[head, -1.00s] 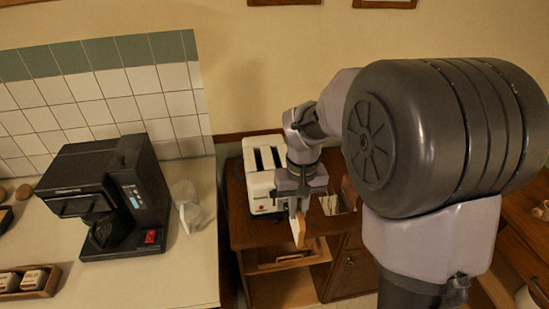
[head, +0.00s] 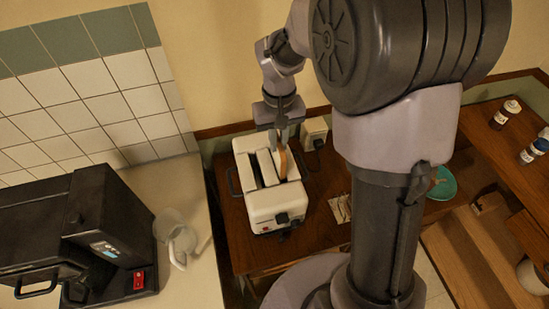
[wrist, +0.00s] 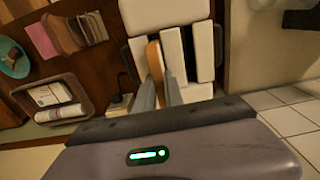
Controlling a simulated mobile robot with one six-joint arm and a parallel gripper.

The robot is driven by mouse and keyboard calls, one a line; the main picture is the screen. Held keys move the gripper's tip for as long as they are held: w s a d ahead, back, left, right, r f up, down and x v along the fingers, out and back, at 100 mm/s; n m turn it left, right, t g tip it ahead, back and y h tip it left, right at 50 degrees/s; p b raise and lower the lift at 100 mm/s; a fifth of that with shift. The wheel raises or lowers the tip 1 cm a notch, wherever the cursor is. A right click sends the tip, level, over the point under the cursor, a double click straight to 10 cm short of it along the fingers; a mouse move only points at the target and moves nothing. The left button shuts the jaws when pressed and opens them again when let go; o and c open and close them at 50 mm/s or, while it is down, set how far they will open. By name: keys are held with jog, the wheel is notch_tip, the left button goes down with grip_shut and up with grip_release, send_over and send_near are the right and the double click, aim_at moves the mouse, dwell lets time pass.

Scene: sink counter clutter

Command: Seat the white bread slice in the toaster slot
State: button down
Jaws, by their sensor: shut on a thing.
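The white toaster (head: 275,206) stands on a brown wooden cabinet, with two long dark slots in its top. It also shows in the wrist view (wrist: 200,40). My gripper (head: 280,136) points down over the toaster, shut on the bread slice (head: 283,163). The slice has a tan crust and is held upright, edge-on, in line with the right-hand slot in the head view. In the wrist view the slice (wrist: 153,57) lies along one slot, and the other slot (wrist: 189,52) is empty. I cannot tell how far its lower edge is inside the slot.
A black coffee maker (head: 105,235) and a clear pitcher (head: 176,238) stand on the counter at left. A small pale box (head: 315,132) sits behind the toaster. A teal plate (head: 442,184) and bottles (head: 505,114) are at right. The wall is close behind.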

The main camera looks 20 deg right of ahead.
aim_at(278, 158)
notch_tip(278, 158, down, 6)
jog(key=shift+f+b, duration=0.2)
jog(key=shift+b, duration=0.3)
jog(key=shift+s+f+b, duration=0.1)
jog(key=shift+f+b, duration=0.2)
jog(key=c, duration=1.5)
grip_release()
jog(key=shift+o, duration=0.2)
notch_tip(278, 158, up, 12)
jog(key=p, duration=0.3)
jog(key=shift+r, duration=0.15)
jog(key=shift+m+t, duration=0.3)
jog(key=shift+t, duration=0.2)
jog(key=r, duration=0.1)
jog(key=s+r, duration=0.1)
jog(key=r, duration=0.1)
jog(key=shift+s+a+r, duration=0.3)
jog(key=shift+s+r, duration=0.1)
jog(key=s+a+r+m+t+y, duration=0.1)
jog(key=s+r+m+t, duration=0.1)
jog(key=s, duration=0.6)
jog(key=s+a+r+m+t+y, duration=0.1)
jog(key=s+r, duration=0.3)
jog(key=s, duration=0.5)
jog(key=shift+a+r+m+t, duration=0.35)
jog(key=shift+a+t, duration=0.3)
jog(key=shift+t, duration=0.25)
